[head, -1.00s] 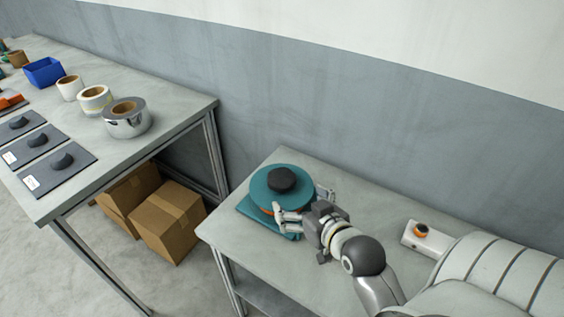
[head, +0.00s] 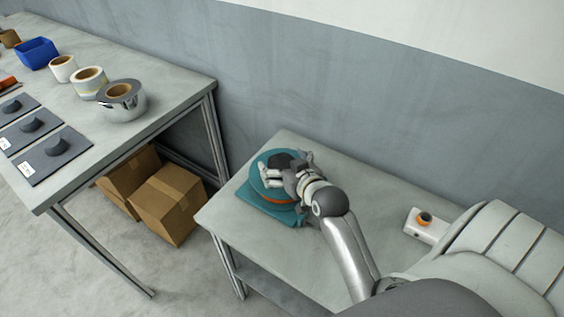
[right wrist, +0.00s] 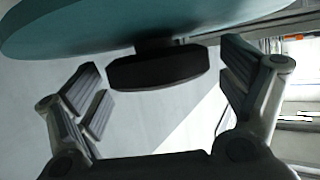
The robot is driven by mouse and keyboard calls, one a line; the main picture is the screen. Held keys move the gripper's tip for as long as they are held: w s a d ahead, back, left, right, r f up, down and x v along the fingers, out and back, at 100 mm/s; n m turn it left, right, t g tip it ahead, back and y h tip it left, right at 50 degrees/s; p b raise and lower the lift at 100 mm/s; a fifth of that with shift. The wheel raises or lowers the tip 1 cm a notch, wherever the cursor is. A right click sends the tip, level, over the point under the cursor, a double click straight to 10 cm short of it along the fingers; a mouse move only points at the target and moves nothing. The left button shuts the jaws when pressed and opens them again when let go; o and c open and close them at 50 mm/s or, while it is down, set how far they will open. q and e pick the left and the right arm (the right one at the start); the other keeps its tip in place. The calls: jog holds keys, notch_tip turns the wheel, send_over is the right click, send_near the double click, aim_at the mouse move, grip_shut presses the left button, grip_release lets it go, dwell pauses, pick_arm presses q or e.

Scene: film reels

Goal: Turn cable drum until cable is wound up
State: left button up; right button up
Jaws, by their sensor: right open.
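The cable drum (head: 257,179) is a teal disc with an orange band under its rim, on a teal base plate (head: 257,208) on the small grey table. A dark knob (head: 281,157) stands on top of the disc. My right gripper (head: 273,170) is over the disc at the knob, partly covering it. In the right wrist view, the dark knob (right wrist: 158,72) lies beyond and between the spread fingertips of my right gripper (right wrist: 160,80), with gaps on both sides. The teal disc (right wrist: 90,30) fills the top of that view. My left gripper is not in view.
A white box with an orange-ringed dark button (head: 424,219) is on the small table at right. The long table at left (head: 180,97) holds rolls, a blue bin and dark plates with knobs. Cardboard boxes (head: 167,205) stand beneath it. The small table's front is clear.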

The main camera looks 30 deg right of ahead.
jog(key=shift+w+d+f, duration=0.1)
jog(key=shift+w+f, duration=0.1)
jog(key=shift+w, duration=0.2)
jog(key=c, duration=1.5)
